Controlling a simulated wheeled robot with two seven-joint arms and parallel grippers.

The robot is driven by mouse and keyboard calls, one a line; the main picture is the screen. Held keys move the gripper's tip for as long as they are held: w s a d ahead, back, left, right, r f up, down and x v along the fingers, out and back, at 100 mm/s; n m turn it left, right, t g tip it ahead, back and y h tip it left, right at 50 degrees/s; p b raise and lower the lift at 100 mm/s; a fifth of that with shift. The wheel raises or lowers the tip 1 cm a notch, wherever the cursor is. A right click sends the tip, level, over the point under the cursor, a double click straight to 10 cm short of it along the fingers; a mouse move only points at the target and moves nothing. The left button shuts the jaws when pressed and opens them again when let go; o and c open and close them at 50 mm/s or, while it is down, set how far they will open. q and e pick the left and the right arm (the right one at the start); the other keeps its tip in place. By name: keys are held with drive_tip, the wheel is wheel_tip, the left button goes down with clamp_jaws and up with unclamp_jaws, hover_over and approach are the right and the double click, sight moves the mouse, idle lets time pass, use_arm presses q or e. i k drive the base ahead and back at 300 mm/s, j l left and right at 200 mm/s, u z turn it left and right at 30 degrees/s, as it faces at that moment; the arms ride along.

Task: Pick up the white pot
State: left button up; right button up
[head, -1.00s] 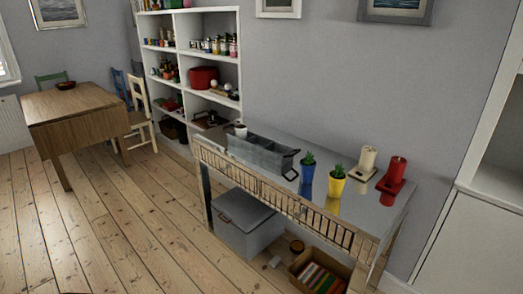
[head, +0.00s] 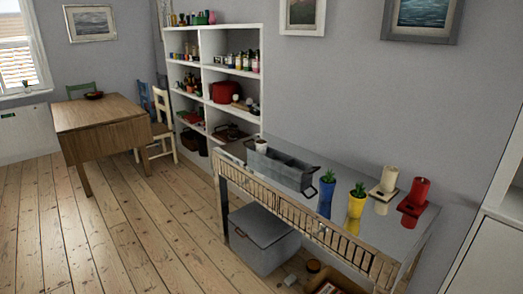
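A small white pot (head: 261,147) with a dark top stands upright at the left end of the side table (head: 341,179). It is at the left end of a long grey divided caddy (head: 295,180); I cannot tell whether it is inside the caddy or just behind its end. Neither of my grippers shows in the head view.
A grey lidded box (head: 263,240) is underneath. Open floorboards (head: 120,235) lie at the left.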

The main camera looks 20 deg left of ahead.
sight(260, 145)
drive_tip(key=i+j+z, duration=0.15)
drive_tip(key=i+j, duration=0.25)
drive_tip(key=i+j+z, duration=0.15)
drive_tip(key=i+j, duration=0.2)
drive_tip(key=j, duration=0.25)
